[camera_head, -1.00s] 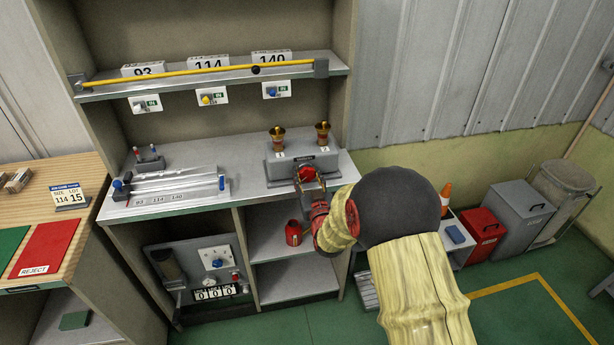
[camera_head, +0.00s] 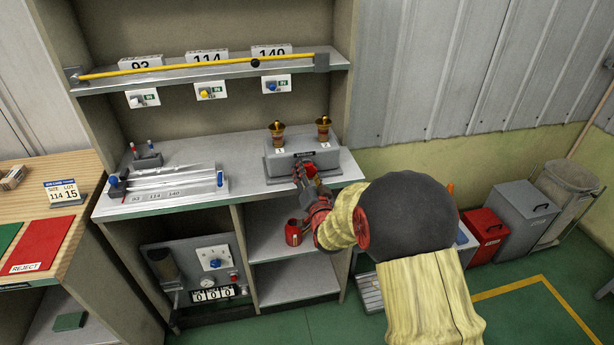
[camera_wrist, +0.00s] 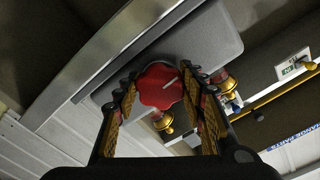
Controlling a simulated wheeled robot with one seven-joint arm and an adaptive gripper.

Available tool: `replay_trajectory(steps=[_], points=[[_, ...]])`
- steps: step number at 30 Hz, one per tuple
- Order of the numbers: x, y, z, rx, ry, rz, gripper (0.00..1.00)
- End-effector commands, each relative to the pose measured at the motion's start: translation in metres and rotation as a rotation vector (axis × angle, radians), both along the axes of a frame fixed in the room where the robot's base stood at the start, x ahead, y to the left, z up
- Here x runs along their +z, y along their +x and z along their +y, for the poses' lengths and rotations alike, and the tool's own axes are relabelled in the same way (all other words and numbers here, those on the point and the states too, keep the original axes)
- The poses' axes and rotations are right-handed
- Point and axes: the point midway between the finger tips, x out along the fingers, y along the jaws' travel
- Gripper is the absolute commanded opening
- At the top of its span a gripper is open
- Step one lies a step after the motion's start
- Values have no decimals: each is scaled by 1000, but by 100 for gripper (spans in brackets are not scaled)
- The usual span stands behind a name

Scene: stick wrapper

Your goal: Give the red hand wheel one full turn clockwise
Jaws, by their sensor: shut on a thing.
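The red hand wheel (camera_wrist: 160,87) sits on the front of a grey box (camera_head: 287,166) on the bench. In the wrist view it is a lobed red knob with a pale line pointing up and right. My gripper (camera_wrist: 164,88) has a finger on each side of the wheel and is shut on it. In the head view my gripper (camera_head: 306,178) reaches the box front from below and partly hides the wheel (camera_head: 311,170).
Two brass cups (camera_head: 277,133) stand on top of the box. A red mug (camera_head: 293,232) stands on the shelf below. A yellow bar (camera_head: 200,66) crosses the upper shelf front. A rack of rods (camera_head: 165,190) lies left on the bench.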

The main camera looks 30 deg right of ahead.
Motion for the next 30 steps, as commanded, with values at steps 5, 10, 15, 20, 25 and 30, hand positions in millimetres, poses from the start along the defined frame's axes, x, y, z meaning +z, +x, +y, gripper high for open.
replay_trajectory(steps=[5,10,15,20,25,30], points=[[-1,0,0,-1,160,-47,15],[-1,0,0,0,316,-91,15],[0,0,0,-1,471,-135,15],[1,0,1,-1,617,-177,15],[1,0,1,-1,773,-222,15],[2,0,1,-1,928,-266,15]])
